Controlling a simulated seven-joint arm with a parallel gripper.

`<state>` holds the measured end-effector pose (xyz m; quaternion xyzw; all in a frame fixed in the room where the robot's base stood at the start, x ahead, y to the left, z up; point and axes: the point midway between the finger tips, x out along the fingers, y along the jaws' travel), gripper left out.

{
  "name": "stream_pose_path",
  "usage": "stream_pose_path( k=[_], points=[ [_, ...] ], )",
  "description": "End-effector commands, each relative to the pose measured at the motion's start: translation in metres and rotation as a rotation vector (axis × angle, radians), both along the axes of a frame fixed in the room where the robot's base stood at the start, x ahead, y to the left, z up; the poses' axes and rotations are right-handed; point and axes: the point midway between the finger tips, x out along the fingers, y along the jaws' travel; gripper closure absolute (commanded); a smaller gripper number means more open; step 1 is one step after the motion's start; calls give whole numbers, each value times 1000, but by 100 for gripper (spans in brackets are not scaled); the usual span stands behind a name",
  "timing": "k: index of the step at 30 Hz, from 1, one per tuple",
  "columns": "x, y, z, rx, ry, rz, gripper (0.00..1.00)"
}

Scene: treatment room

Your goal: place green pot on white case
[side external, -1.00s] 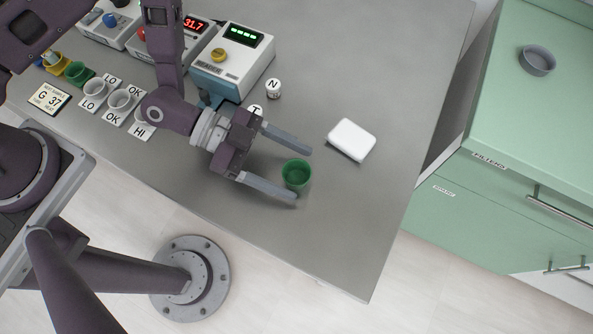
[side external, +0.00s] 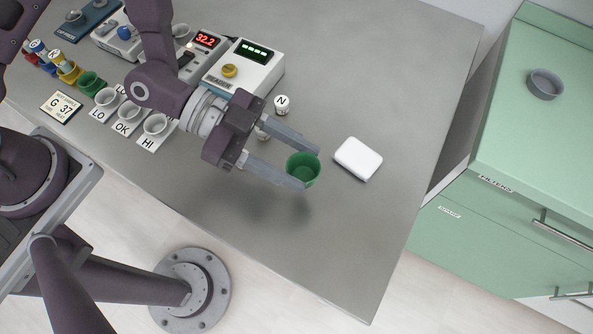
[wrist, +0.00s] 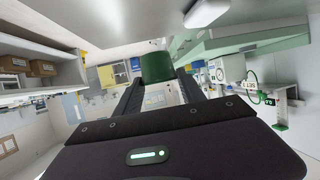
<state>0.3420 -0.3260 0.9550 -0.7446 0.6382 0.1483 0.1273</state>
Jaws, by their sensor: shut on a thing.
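My gripper (side external: 309,169) is shut on the green pot (side external: 303,168), one finger on each side of it. The pot is upright and appears raised above the grey table, with a shadow below and to the left of the gripper. In the wrist view the green pot (wrist: 157,68) sits between the finger ends. The white case (side external: 358,158) lies flat on the table, a short way right of the pot and apart from it. A white shape, likely the case (wrist: 207,12), shows at the top of the wrist view.
A reader box (side external: 243,68) and a small jar marked N (side external: 281,104) stand behind the gripper. Labelled cups (side external: 128,111) and another green pot (side external: 92,83) stand at the left. A green cabinet (side external: 530,150) with a grey bowl (side external: 545,84) is at the right. Table around the case is clear.

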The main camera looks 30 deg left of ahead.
Motion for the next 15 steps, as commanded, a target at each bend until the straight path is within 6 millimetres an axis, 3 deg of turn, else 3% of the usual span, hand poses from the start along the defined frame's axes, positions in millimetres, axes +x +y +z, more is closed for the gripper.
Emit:
stream_pose_path(
  k=[4, 12, 15],
  points=[
    [25, -13, 12, 13, -16, 42, 91],
    [104, -54, 37, 6, -11, 208, 91],
    [114, -61, 34, 0, 2, 237, 91]
  ],
)
